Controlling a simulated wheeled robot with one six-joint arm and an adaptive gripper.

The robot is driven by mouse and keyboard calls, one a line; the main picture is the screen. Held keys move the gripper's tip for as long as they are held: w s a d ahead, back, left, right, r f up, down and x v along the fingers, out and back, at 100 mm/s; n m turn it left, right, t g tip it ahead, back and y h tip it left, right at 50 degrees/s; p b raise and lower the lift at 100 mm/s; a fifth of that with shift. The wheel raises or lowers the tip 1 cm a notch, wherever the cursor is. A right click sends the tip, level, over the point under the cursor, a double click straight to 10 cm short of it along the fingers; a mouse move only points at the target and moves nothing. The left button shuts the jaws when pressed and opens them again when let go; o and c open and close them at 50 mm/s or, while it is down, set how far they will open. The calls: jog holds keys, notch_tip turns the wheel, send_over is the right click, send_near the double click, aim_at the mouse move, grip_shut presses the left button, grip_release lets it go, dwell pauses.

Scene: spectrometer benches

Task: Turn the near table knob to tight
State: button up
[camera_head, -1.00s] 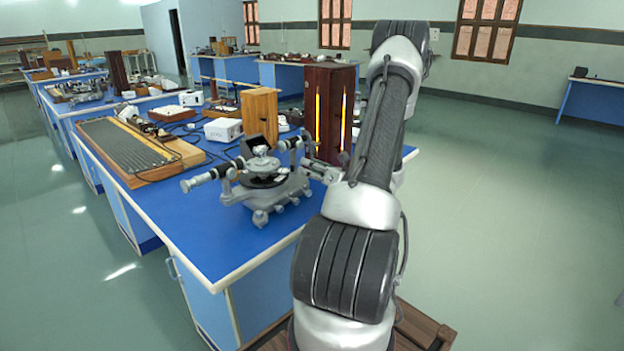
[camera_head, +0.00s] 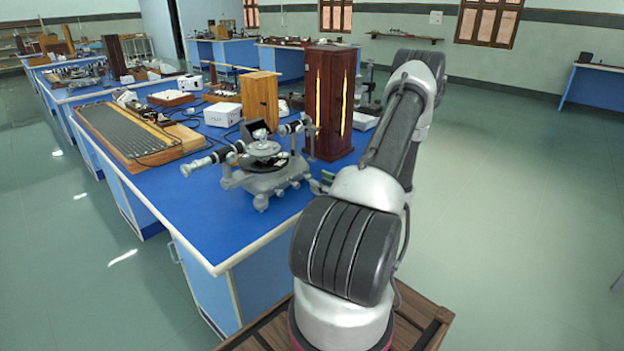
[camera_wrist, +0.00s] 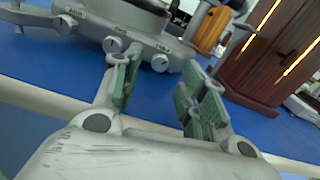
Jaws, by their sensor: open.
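The grey metal spectrometer (camera_head: 262,178) stands on the blue bench top, with its telescope tubes pointing left and right. In the wrist view its base (camera_wrist: 100,12) fills the top left. Small round knobs show along its edge: one left (camera_wrist: 68,24), one in the middle (camera_wrist: 112,45) and one right (camera_wrist: 160,62). The labels beside them are too blurred to read, so I cannot tell which is the near table knob. My gripper (camera_wrist: 163,72) is open, its green-padded fingers just in front of the middle and right knobs, with nothing between them. In the head view my arm mostly hides it.
A dark wooden lamp cabinet (camera_head: 330,100) with bright slits stands right behind the spectrometer. A lighter wooden box (camera_head: 260,100), a white box (camera_head: 222,115) and a long grooved board (camera_head: 125,130) stand farther back and left. The front bench top (camera_head: 205,235) is clear.

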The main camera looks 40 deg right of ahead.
aim_at(310, 177)
jog(key=shift+w+a, duration=0.15)
jog(key=shift+w, duration=2.2)
grip_shut()
